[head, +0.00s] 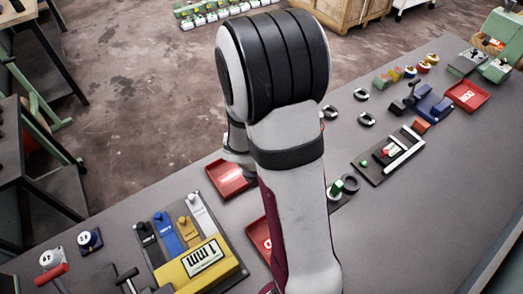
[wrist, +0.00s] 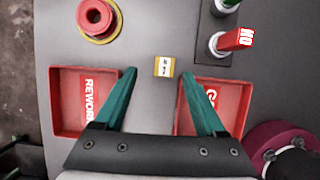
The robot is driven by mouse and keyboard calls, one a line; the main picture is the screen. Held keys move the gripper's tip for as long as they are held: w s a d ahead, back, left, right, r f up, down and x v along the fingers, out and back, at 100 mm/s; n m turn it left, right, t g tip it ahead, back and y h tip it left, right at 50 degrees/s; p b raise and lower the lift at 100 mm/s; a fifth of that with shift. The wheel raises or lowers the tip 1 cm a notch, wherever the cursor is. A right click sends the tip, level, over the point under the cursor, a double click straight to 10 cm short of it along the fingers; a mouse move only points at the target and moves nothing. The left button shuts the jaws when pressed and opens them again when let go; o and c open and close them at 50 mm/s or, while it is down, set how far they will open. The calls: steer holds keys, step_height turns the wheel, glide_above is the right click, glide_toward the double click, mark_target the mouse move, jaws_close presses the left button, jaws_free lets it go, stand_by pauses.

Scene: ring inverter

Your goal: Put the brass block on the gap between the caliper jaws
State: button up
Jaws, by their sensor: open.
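My gripper (wrist: 158,74) shows in the wrist view with its two green fingers spread wide and nothing held. A small yellow block with a white marked face (wrist: 164,66), which looks like the brass block, lies on the grey bench near the line between the fingertips. It touches neither finger in the picture. In the head view my own arm hides the gripper, and I cannot make out this block there. I cannot pick out the caliper jaws for certain; a dark plate with pale bars (head: 390,155) lies on the bench at right in the head view.
A REWORK tray (wrist: 67,128) lies under the left finger and a second red tray (wrist: 184,122) under the right. A red ring on a yellow base (wrist: 96,18) and a red NO-marked piece (wrist: 236,39) stand beyond. A yellow fixture (head: 200,262) stands at lower left.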

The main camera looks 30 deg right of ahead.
steer(key=x, duration=0.5)
steer(key=shift+s+d+f, duration=0.1)
steer(key=shift+s+f, duration=0.2)
jaws_close()
